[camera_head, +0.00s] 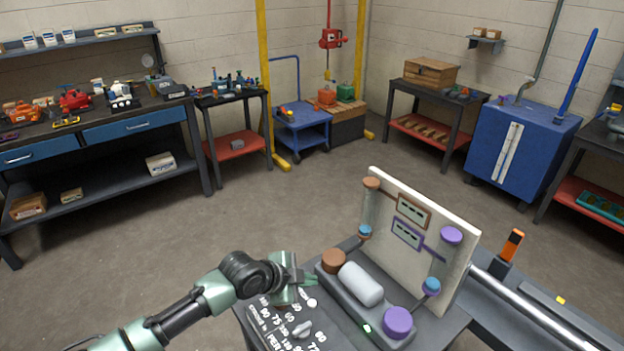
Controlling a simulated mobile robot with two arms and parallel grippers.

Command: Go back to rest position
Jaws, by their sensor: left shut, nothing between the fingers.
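My left arm comes in from the lower left, and its gripper (303,284) hangs over the left part of the dark worktable (345,328). The gripper looks shut and empty. It is just left of a grey base (350,303) that carries a brown cap (333,260), a pale grey cylinder (361,284) and a purple cap (398,321). Whether the fingers touch the table is hard to tell. My right gripper is not in view.
An upright white board (425,235) with coloured discs and tags stands behind the base. A small grey piece (302,329) lies on the printed tabletop. An orange-and-black device (511,246) stands at right. The floor (190,235) beyond is clear.

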